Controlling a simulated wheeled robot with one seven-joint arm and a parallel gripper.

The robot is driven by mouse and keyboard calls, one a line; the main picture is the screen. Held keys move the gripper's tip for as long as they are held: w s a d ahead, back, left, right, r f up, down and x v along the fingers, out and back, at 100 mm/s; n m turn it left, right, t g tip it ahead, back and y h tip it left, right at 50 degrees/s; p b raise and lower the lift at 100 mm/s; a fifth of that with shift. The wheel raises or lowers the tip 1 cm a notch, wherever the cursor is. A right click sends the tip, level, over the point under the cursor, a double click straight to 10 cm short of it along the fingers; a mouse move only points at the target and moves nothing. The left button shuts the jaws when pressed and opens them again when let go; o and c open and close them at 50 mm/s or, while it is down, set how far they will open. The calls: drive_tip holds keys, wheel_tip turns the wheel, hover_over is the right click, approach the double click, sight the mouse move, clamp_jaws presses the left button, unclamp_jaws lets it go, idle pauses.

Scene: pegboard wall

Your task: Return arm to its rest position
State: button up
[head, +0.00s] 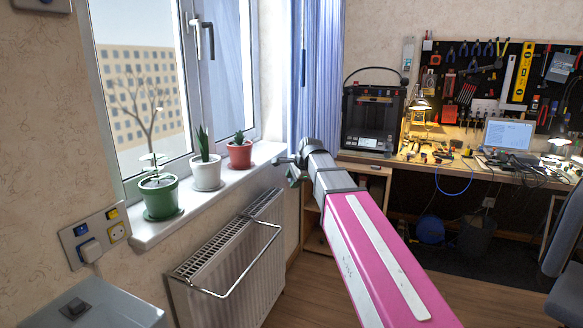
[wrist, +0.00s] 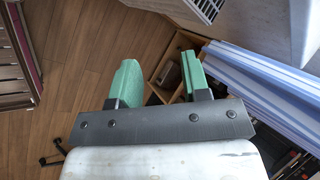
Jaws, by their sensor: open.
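My gripper shows in the wrist view (wrist: 160,80) with its two green fingers spread apart and nothing between them. In the head view my pink and white arm reaches forward from the lower right, and my gripper (head: 291,172) is at its far end, small and partly hidden by the wrist. It is in the air just right of the window sill, near the red pot. Beyond the fingers, the wrist view shows the wooden floor (wrist: 90,45) and a wooden shelf unit (wrist: 169,72).
A green pot (head: 160,198), a white pot (head: 206,174) and a red pot (head: 239,154) with plants stand on the sill (head: 190,208). A radiator (head: 235,265) is below. A blue striped curtain (head: 318,80) hangs behind my wrist. A cluttered workbench (head: 460,140) stands at the back right.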

drive_tip(key=s+d+f+n+g+h, duration=0.2)
drive_tip(key=s+d+f+n, duration=0.4)
drive_tip(key=s+d+f, duration=0.3)
drive_tip(key=s+d+f+n+g+h, duration=0.2)
drive_tip(key=s+d+f+n, duration=0.4)
drive_tip(key=s+f, duration=0.9)
drive_tip(key=d+f+g, duration=0.1)
drive_tip(key=d+f, duration=0.2)
drive_tip(key=f, duration=0.3)
drive_tip(key=shift+s+d+f+n, duration=0.25)
drive_tip(key=shift+s+f+n, duration=0.05)
drive_tip(key=shift+f+n, duration=0.1)
